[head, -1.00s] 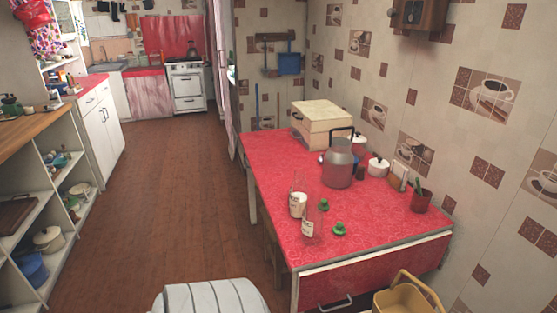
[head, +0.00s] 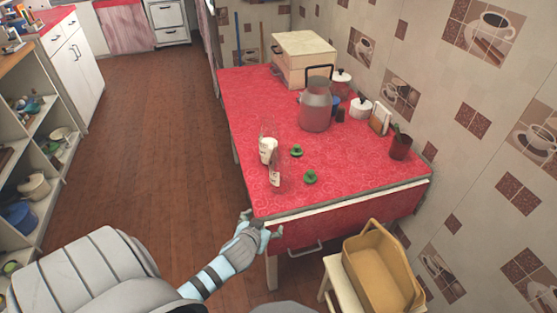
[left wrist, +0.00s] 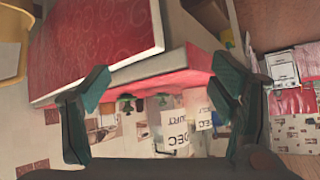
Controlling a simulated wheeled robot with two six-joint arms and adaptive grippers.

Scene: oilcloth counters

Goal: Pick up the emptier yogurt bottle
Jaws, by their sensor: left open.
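Two clear glass yogurt bottles stand upright on the red table (head: 235,100), near its left front edge. The rear bottle (head: 267,150) shows a broad white area in its lower part. The front bottle (head: 275,173) shows a narrower white patch with clear glass above; it seems to hold less, though label and contents are hard to separate. The left wrist view shows their labels upside down, one label (left wrist: 176,130) nearer. My left gripper (head: 260,225) is open and empty at the table's near left corner, in front of and below the bottles, touching neither. My right gripper is out of view.
A yellow basket (head: 382,268) sits on a stool at right front.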

